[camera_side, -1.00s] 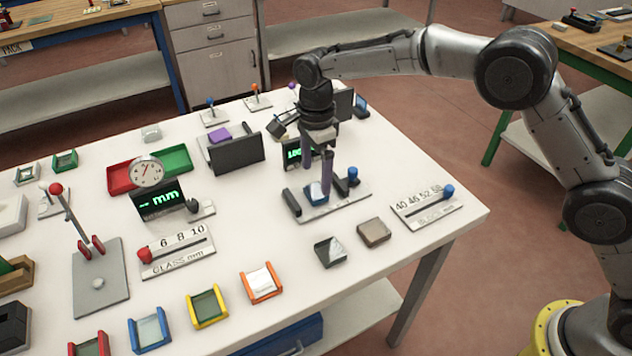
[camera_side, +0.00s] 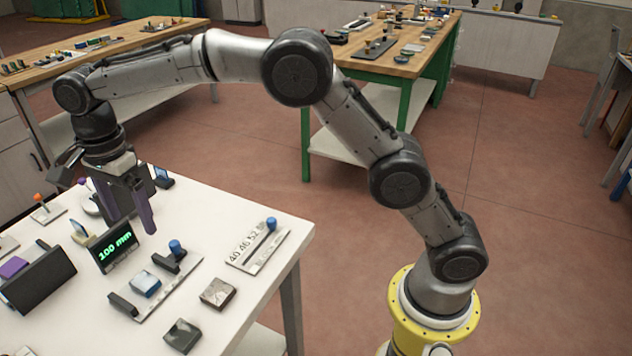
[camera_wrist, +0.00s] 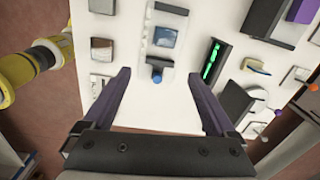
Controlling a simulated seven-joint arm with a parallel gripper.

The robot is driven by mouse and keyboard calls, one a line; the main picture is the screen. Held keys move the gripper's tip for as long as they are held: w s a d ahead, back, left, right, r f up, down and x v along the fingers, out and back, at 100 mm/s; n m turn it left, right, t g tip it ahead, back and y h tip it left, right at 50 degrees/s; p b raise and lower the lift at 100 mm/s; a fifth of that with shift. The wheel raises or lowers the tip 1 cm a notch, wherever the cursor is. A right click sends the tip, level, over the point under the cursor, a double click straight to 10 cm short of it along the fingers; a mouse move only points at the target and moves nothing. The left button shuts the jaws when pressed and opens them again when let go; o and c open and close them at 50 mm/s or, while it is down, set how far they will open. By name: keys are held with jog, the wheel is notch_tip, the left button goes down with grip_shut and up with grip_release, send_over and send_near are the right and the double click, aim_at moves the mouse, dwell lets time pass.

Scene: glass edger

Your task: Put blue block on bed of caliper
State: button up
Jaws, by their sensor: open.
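The blue block (camera_side: 146,284) lies on the pale bed plate of the caliper (camera_side: 174,284), between a dark end jaw (camera_side: 123,304) and a dark slider with a blue knob (camera_side: 176,247). The wrist view also shows the blue block (camera_wrist: 166,38), on the plate ahead of my fingers. My gripper (camera_side: 130,213) is open and empty, raised above the table behind the caliper and clear of the block. Its two purple fingers stand wide apart in the wrist view (camera_wrist: 160,75).
A display (camera_side: 115,250) reading 100 mm stands behind the caliper. A plate with a scale and blue knob (camera_side: 268,245) lies to the right. A brown block (camera_side: 218,292) and a dark grey block (camera_side: 182,335) sit in front. A purple block (camera_side: 13,267) is at far left.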

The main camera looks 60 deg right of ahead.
jog(key=s+d+r+n+t, duration=0.3)
jog(key=s+d+r+n, duration=0.6)
jog(key=s+d, duration=0.6)
jog(key=s+d+f+n, duration=0.1)
jog(key=s+n, duration=0.1)
jog(key=s, duration=0.4)
jog(key=s+d+f+n+t, duration=0.1)
jog(key=s+d+f+n, duration=0.1)
jog(key=s, duration=0.4)
jog(key=s+d+f+n+t, duration=0.1)
jog(key=s+d+f+n, duration=0.1)
jog(key=s, duration=0.4)
jog(key=shift+s+d+n, duration=0.15)
jog(key=shift+s+n, duration=0.25)
jog(key=shift+n, duration=0.4)
